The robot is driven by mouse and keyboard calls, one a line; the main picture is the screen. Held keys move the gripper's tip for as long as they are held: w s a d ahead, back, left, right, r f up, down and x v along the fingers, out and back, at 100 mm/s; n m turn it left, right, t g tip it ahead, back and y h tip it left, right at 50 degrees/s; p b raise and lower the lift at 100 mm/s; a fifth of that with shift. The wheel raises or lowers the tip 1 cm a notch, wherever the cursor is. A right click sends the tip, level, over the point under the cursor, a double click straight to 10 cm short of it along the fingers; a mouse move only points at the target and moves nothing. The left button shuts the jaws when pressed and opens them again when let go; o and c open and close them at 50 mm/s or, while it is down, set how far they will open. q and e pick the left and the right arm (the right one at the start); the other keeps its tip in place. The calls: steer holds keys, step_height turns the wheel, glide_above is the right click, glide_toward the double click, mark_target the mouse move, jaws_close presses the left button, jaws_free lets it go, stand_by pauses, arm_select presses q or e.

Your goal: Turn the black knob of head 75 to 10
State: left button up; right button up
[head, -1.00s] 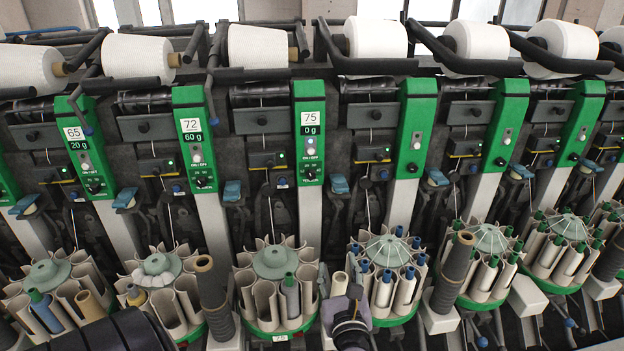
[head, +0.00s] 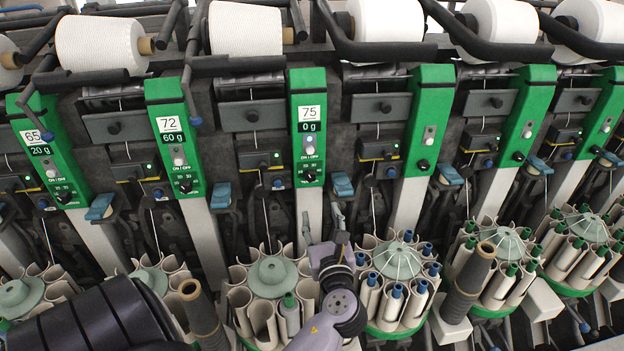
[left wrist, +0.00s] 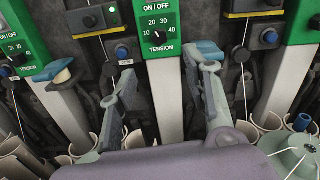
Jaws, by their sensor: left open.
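Head 75 has a green panel (head: 309,92) with a display reading 75 and 0 g. Its black knob (head: 309,176) sits near the panel's lower end. In the left wrist view the knob (left wrist: 158,33) is above the word TENSION, ringed by 10, 20, 30 and 40; its exact setting is too small to tell. My left gripper (head: 322,220) is open and empty, below the knob and apart from it. In the left wrist view its two fingers (left wrist: 165,85) stand either side of the grey post below the panel. My right gripper is not in view.
Head 72's panel (head: 176,140) stands to the left, and an unlabelled green panel (head: 431,120) to the right. A blue lever (head: 342,185) is close right of the knob. Bobbin magazines (head: 272,272) (head: 398,262) stand below, near my gripper. White cones (head: 382,18) sit above.

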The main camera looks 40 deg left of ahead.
mark_target(311, 179)
arm_select(q)
steer(key=p+x, duration=0.2)
steer(key=x, duration=1)
steer(key=shift+a+f, duration=0.1)
steer(key=shift+a, duration=0.05)
steer(key=shift+x, duration=0.8)
steer(key=shift+f, duration=0.1)
steer(key=shift+c, duration=0.3)
jaws_close()
